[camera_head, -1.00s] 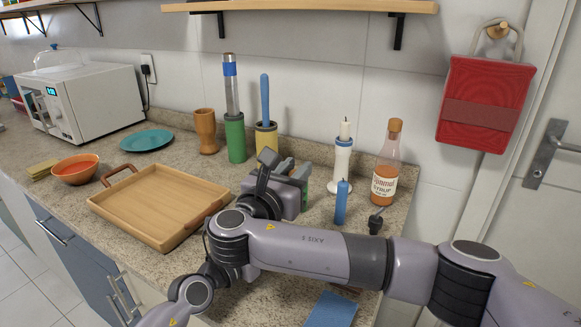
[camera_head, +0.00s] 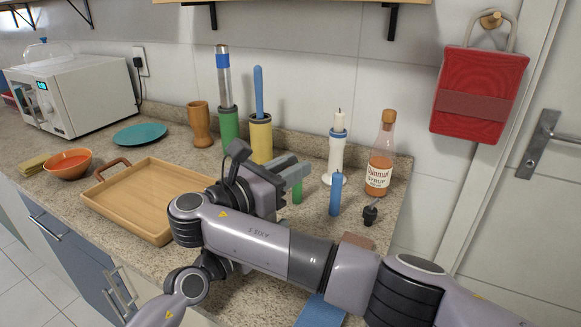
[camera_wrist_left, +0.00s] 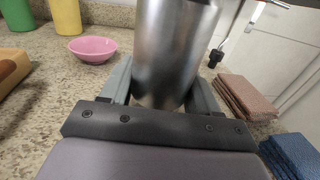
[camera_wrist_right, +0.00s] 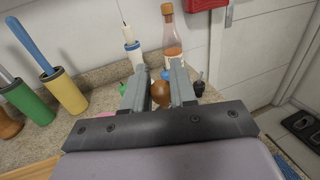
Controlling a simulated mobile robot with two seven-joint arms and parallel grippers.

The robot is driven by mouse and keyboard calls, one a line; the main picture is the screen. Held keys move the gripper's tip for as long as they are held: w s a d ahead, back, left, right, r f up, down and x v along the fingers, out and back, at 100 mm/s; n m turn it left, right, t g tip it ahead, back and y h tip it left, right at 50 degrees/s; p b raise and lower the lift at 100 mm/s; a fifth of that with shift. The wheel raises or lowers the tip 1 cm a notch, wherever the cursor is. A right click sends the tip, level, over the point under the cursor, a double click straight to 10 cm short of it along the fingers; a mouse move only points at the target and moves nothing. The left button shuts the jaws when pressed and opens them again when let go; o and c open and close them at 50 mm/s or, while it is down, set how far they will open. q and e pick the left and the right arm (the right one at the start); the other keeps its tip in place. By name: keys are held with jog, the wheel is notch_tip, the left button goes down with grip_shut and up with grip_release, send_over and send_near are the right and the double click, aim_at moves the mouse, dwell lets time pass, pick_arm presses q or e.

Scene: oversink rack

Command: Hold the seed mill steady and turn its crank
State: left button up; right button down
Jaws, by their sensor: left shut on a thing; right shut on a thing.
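The seed mill's shiny metal body (camera_wrist_left: 172,55) stands between the fingers of my left gripper (camera_wrist_left: 160,85) in the left wrist view. That gripper is shut on it. In the head view the left gripper and the mill are hidden behind my right arm. My right gripper (camera_head: 292,172) is the upper one, above the counter near the blue candle. In the right wrist view, its fingers (camera_wrist_right: 158,82) are shut on a round brown knob (camera_wrist_right: 160,93), which looks like the crank's handle. The crank arm itself cannot be made out.
A wooden tray (camera_head: 128,204) lies to the left. A blue candle (camera_head: 336,195), a white candle holder (camera_head: 338,160) and a syrup bottle (camera_head: 381,165) stand close right. A pink bowl (camera_wrist_left: 92,48) and brown cloths (camera_wrist_left: 243,97) flank the mill. A blue cloth (camera_head: 320,311) lies near the front.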

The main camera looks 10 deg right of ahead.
jog(key=c, duration=1)
grip_release()
jog(key=shift+o, duration=0.2)
notch_tip(320, 180, up, 10)
jog(key=shift+r, duration=0.1)
